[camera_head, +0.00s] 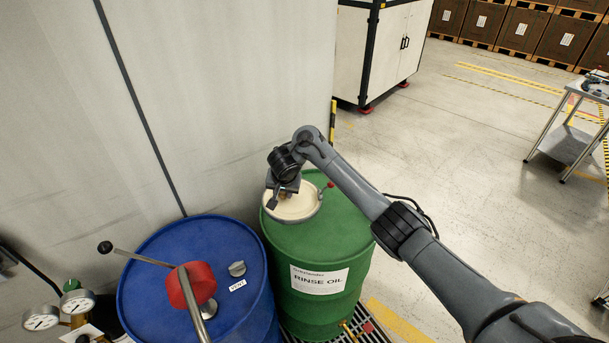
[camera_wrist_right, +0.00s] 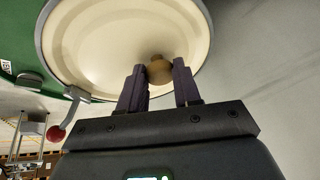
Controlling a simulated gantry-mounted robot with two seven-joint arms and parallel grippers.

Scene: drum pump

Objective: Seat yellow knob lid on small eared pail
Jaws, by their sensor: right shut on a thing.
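A round cream dish-like piece with a grey rim (camera_head: 292,207) sits on top of the green drum; it fills the top of the right wrist view (camera_wrist_right: 100,40). A small tan-yellow knob (camera_wrist_right: 160,69) shows in front of its cream face. My right gripper (camera_head: 281,194) is over the cream piece, and its dark fingers (camera_wrist_right: 159,82) are shut on the yellow knob. I cannot tell whether the cream surface is the lid itself or something behind it. No separate small eared pail can be made out. My left gripper is not in view.
A red ball lever (camera_head: 329,185) sticks out beside the grey rim. A blue drum (camera_head: 150,268) with a red-headed pump (camera_head: 197,284) stands left of the green drum (camera_head: 340,240). A wall panel rises behind. Open floor lies to the right.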

